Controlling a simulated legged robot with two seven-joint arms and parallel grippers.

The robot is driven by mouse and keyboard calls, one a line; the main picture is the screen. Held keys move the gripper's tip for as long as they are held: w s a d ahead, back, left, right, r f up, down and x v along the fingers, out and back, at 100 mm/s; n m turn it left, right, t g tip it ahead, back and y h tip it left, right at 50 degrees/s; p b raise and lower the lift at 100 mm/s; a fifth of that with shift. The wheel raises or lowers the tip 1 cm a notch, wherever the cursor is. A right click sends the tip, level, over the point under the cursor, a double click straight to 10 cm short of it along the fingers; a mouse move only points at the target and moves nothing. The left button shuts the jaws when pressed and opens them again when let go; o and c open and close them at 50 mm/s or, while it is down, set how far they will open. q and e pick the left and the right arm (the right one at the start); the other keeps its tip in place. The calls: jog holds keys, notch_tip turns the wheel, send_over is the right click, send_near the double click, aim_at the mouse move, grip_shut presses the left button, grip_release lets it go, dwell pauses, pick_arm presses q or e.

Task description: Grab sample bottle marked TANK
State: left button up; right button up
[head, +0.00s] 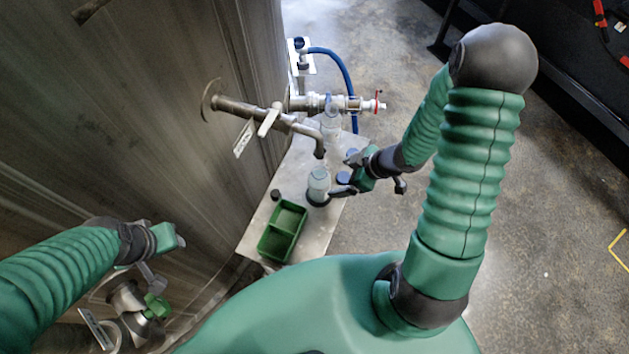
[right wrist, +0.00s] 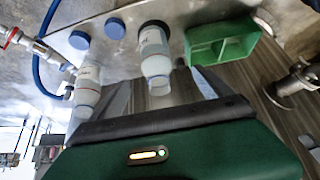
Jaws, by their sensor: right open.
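A clear sample bottle (head: 318,182) with pale contents stands in a dark ring on the metal shelf (head: 318,228). It also shows in the right wrist view (right wrist: 155,52), ahead of and between my open fingers. A second bottle (right wrist: 88,88) with faint red marking stands to its left there; in the head view it (head: 331,124) is under the valve. I cannot read TANK on either bottle. My right gripper (head: 346,175) is open and empty, just right of the first bottle. My left gripper (head: 170,238) is by the tank wall at left, its jaws unclear.
A green divided tray (head: 282,232) sits on the shelf near the first bottle. Two blue caps (right wrist: 115,28) lie on the shelf. A metal outlet pipe (head: 250,113) reaches over the shelf from the tank wall. A blue hose (head: 342,68) hangs behind. Open floor is at right.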

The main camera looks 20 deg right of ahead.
aim_at(326, 178)
jog(key=x, duration=0.4)
jog(key=b+x, duration=0.1)
jog(key=x, duration=0.3)
jog(key=shift+w+r, duration=0.1)
jog(key=shift+w, duration=0.35)
jog(key=shift+w+a+f+b, duration=0.15)
jog(key=shift+w+f+b, duration=0.05)
jog(key=shift+f+b, duration=0.1)
jog(key=x, duration=0.3)
jog(key=shift+w+f, duration=0.1)
jog(key=shift+f, duration=0.1)
jog(key=shift+w+f, duration=0.25)
jog(key=shift+s+r, duration=0.1)
jog(key=shift+r, duration=0.05)
jog(key=c, duration=0.8)
pick_arm(q)
jog(key=x, duration=0.3)
jog(key=shift+a+f, duration=0.15)
jog(key=shift+f, duration=0.05)
pick_arm(e)
grip_shut()
